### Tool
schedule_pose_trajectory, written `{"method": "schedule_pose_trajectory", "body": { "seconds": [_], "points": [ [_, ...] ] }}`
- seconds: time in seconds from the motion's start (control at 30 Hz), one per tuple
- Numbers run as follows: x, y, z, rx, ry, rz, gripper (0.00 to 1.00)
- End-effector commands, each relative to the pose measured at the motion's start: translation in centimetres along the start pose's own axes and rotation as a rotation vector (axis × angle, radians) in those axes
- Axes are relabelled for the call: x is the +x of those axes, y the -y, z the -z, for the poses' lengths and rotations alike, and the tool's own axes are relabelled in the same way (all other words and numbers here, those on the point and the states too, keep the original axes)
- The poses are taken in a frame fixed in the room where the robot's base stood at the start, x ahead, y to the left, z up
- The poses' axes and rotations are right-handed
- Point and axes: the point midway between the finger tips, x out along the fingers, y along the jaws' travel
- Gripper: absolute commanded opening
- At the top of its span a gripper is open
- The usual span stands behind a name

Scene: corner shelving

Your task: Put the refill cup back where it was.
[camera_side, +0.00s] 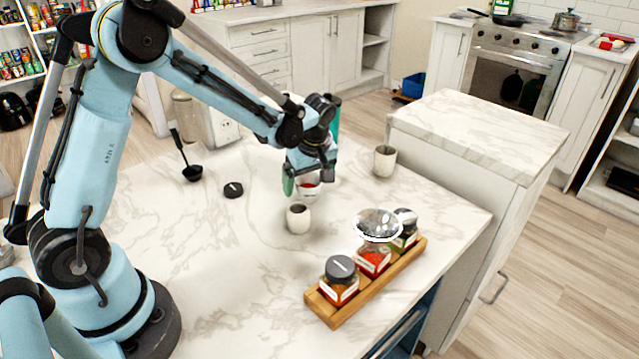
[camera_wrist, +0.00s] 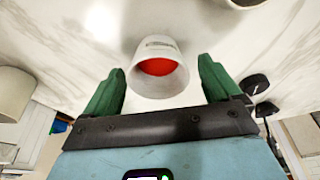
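A white cup with a red inside (camera_side: 308,186) appears to stand upright on the marble counter, just behind a plain off-white cup (camera_side: 298,219). In the wrist view the red-filled cup (camera_wrist: 158,69) has a grey label on its side and its mouth faces the camera. My gripper (camera_side: 305,180) is low around it in the side view. In the wrist view its green fingers (camera_wrist: 160,66) stand on both sides of the cup, with a narrow gap at each side. The gripper looks open. The side view partly hides the cup behind the fingers.
A second off-white cup (camera_side: 385,161) stands to the right. A wooden rack (camera_side: 335,316) with spice jars and a shiny bowl-like piece (camera_side: 378,225) lies near the front edge. A black lid (camera_side: 233,190) and a ladle (camera_side: 191,172) lie left.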

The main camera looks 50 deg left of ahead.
Motion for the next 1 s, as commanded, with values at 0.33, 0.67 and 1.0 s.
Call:
{"method": "schedule_pose_trajectory", "body": {
  "seconds": [0.33, 0.67, 1.0],
  "points": [
    [-1.0, 0.0, 0.1, 0.001, 0.0, 0.0, 0.91],
    [-7.1, 0.0, 0.1, 0.002, 0.0, -0.001, 0.91],
    [-11.7, 0.0, 0.1, 0.001, 0.0, 0.0, 0.91]
  ]
}}
